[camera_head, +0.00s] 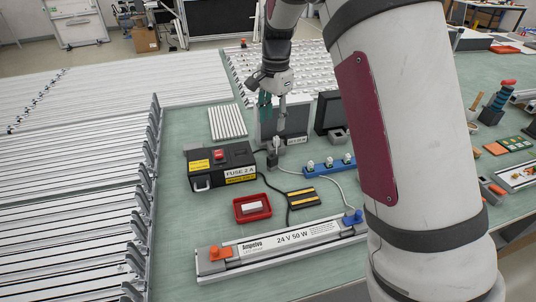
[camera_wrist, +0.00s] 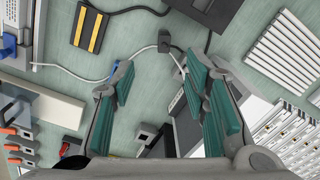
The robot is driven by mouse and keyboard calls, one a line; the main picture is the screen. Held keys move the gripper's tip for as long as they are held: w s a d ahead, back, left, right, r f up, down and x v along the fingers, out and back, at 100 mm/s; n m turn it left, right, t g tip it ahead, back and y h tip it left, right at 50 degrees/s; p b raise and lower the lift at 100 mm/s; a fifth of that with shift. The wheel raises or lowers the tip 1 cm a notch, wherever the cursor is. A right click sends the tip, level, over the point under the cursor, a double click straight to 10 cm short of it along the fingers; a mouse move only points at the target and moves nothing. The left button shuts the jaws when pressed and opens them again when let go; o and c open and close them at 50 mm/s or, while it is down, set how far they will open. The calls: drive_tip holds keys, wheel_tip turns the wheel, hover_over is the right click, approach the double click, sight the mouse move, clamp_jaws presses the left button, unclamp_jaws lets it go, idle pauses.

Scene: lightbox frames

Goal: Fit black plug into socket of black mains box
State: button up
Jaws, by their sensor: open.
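The black mains box (camera_head: 222,166), with a red switch and a "FUSE 2 A" label, stands on the green table left of centre. Part of it shows at the top of the wrist view (camera_wrist: 208,10). I cannot make out its socket. A small black piece, apparently the black plug (camera_head: 272,159), lies on the table just right of the box; it seems to show in the wrist view (camera_wrist: 164,42) with a cord beside it. My gripper (camera_head: 273,106) is open above the table, behind the plug. In the wrist view its teal-padded fingers (camera_wrist: 158,76) are apart, with the plug beyond their tips.
A red tray (camera_head: 240,215) holding a white piece, a black-yellow striped block (camera_head: 303,198) and a blue socket strip (camera_head: 316,171) lie nearby. A long "24 V 50 W" unit (camera_head: 252,252) lies in front. A grey upright box (camera_head: 295,118) stands near my gripper. Cords cross the table.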

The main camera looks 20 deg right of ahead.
sight(272, 155)
drive_tip(key=shift+m, duration=0.4)
drive_tip(key=f, duration=0.3)
drive_tip(key=w+f, duration=0.1)
drive_tip(key=f, duration=0.3)
drive_tip(key=f+p, duration=0.1)
drive_tip(key=f, duration=0.3)
drive_tip(key=shift+w, duration=0.25)
drive_tip(key=shift+d+f+p, duration=0.15)
drive_tip(key=shift+f+p, duration=0.15)
drive_tip(key=shift+f, duration=1)
drive_tip(key=shift+d+f+p, duration=0.1)
drive_tip(key=shift+f+p, duration=0.2)
drive_tip(key=shift+f, duration=1)
drive_tip(key=shift+c, duration=0.6)
clamp_jaws()
